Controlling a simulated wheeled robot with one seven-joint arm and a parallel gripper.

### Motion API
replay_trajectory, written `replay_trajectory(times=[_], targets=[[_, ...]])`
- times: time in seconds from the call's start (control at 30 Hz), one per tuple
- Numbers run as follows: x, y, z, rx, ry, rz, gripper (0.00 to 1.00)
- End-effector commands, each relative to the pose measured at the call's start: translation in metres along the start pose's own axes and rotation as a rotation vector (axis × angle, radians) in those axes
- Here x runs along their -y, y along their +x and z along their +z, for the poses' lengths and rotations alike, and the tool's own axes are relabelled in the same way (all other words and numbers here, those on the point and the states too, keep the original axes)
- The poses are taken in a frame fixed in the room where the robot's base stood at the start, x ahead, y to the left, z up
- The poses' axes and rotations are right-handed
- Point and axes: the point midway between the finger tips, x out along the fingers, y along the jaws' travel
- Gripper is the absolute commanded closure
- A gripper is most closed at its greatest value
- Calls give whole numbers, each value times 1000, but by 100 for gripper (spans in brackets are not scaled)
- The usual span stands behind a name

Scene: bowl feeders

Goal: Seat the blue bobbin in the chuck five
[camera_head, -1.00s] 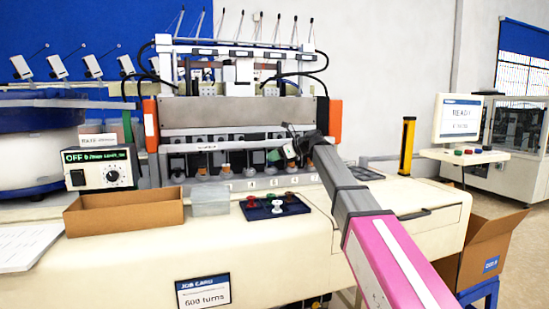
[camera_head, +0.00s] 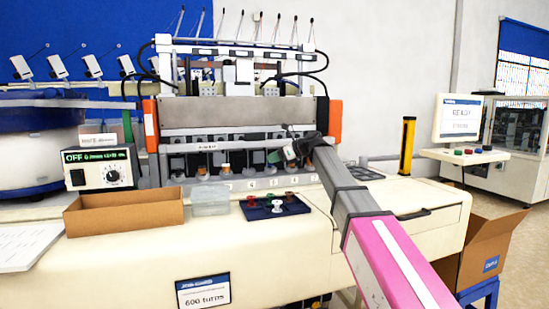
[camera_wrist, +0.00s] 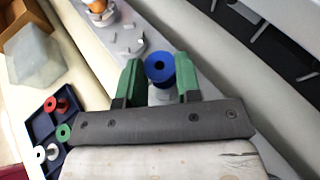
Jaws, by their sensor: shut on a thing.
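The blue bobbin (camera_wrist: 160,68) is between the green fingers of my gripper (camera_wrist: 159,80) in the wrist view, its flanged end with a dark centre hole facing the camera. My gripper is shut on it. A pale grey part shows just below the bobbin between the fingers; I cannot tell whether it is a chuck or whether they touch. In the head view my gripper (camera_head: 280,154) is at the right part of the machine's chuck row, and the bobbin cannot be made out. Chuck five cannot be told apart there; the number labels are too small to read.
An orange-brown bobbin (camera_wrist: 97,5) sits in another station. A dark blue tray (camera_head: 262,213) holds red, white and green bobbins on the bench. A clear box (camera_head: 210,202) and a cardboard bin (camera_head: 124,212) stand left of it. The machine's front panel (camera_head: 235,110) overhangs the chucks.

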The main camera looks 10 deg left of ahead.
Motion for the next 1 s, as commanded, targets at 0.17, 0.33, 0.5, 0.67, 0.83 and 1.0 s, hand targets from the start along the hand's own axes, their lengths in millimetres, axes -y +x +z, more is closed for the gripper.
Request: replay_trajectory(times=[0.17, 0.33, 0.5, 0.67, 0.83, 1.0], targets=[[0, 1, -3, 0, 0, 0, 91], [0, 2, -6, 0, 1, 0, 91], [0, 4, -9, 0, 1, 0, 91], [0, 4, -9, 0, 0, 0, 58], [0, 3, -8, 0, 0, 0, 58], [0, -5, -8, 0, 0, -1, 58]])
